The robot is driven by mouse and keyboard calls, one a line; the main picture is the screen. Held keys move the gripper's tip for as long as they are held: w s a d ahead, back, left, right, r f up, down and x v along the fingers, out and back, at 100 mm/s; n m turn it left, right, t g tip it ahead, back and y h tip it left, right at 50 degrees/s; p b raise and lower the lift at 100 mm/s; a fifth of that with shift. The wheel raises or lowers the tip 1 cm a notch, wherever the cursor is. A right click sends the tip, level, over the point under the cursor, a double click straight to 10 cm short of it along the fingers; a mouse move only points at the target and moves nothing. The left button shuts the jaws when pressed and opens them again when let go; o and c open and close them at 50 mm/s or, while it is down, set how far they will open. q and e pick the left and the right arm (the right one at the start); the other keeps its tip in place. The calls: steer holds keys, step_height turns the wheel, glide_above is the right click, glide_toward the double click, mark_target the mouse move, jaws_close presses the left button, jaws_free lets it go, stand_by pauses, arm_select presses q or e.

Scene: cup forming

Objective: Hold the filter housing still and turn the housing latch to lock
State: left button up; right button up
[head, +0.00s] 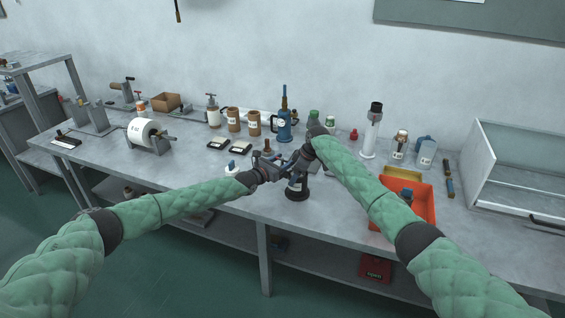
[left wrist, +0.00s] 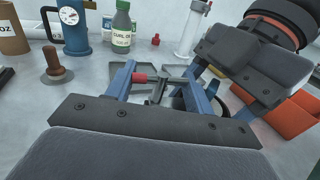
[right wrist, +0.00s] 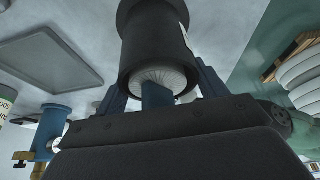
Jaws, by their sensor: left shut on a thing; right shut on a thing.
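The filter housing (head: 297,192) is a dark cylinder with a pale label, near the table's front edge in the head view. In the right wrist view the dark housing (right wrist: 155,42) fills the upper middle, with a pale ribbed face in its open end. My right gripper (right wrist: 158,90) is shut on the housing, a blue finger on each side. My left gripper (head: 284,164) meets the right one above the housing. The arms partly hide the housing.
An orange-red bin (head: 424,207) stands to the right on the table. A blue pump-like device (head: 284,125), brown jars (head: 254,122) and a clear column (head: 371,135) stand behind. A roll on a stand (head: 143,134) is at left. The table's front left is mostly clear.

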arm_select(q)
steer(key=o, duration=0.7)
steer(key=shift+a, duration=0.15)
steer(key=v, duration=1.2)
arm_select(e)
steer(key=o, duration=1.4)
steer(key=shift+r, duration=0.1)
